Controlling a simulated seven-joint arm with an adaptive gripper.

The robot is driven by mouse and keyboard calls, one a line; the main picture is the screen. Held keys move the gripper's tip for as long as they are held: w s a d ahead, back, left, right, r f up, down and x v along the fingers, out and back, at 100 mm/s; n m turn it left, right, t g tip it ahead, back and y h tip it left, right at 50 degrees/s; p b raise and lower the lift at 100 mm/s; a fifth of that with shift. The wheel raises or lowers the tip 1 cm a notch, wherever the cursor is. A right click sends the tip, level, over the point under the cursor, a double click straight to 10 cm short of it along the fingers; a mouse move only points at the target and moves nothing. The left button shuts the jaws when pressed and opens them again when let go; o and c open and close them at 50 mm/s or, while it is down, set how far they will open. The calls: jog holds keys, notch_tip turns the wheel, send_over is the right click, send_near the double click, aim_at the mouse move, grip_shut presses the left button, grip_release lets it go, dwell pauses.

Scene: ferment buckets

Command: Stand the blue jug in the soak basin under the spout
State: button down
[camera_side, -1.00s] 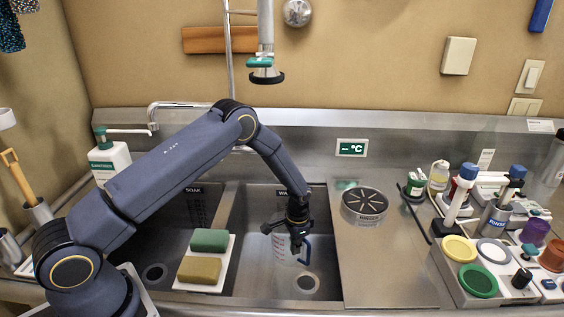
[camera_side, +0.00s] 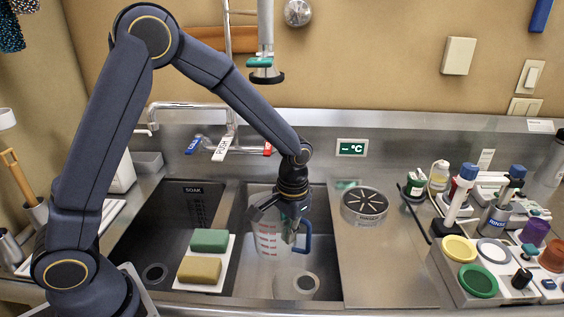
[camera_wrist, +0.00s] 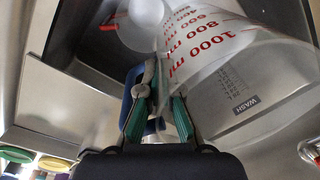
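The blue jug (camera_side: 268,241) is a clear measuring jug with red marks and a blue handle (camera_side: 308,240). It is over the right basin, labelled WASH in the wrist view, and looks raised off the floor. My gripper (camera_side: 291,238) points down at the handle side, its green-padded fingers closed around the handle. In the wrist view the jug wall (camera_wrist: 215,50) lies beyond the fingertips (camera_wrist: 157,68), and the fingers partly hide the handle. The soak basin (camera_side: 170,225) is on the left, with a drain and no jug. The metal spout (camera_side: 180,105) reaches over its back edge.
A white tray (camera_side: 226,258) with a green and a yellow sponge sits across the divider between basins. A hanging sprayer (camera_side: 265,70) is above the back edge. A steel canister (camera_side: 364,206) and crowded racks stand on the right. The counter before the canister is clear.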

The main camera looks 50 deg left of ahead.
jog(key=s+a+r, duration=0.5)
jog(key=a+r, duration=0.2)
jog(key=a, duration=0.1)
jog(key=s+a+r, duration=0.4)
jog(key=a+r, duration=0.3)
jog(key=a, duration=0.2)
jog(key=s+a+f, duration=0.7)
jog(key=s+f, duration=0.3)
jog(key=f, duration=0.2)
jog(key=shift+w+a+f+n, duration=1)
jog(key=shift+w+f, duration=0.3)
jog(key=shift+f, duration=2.75)
jog(key=shift+w+a+f+n, duration=1)
jog(key=shift+w+f, duration=0.25)
jog(key=shift+f, duration=2.8)
jog(key=shift+w+a+f+n, duration=1)
jog(key=shift+w+f, duration=0.3)
jog(key=shift+f, duration=2.75)
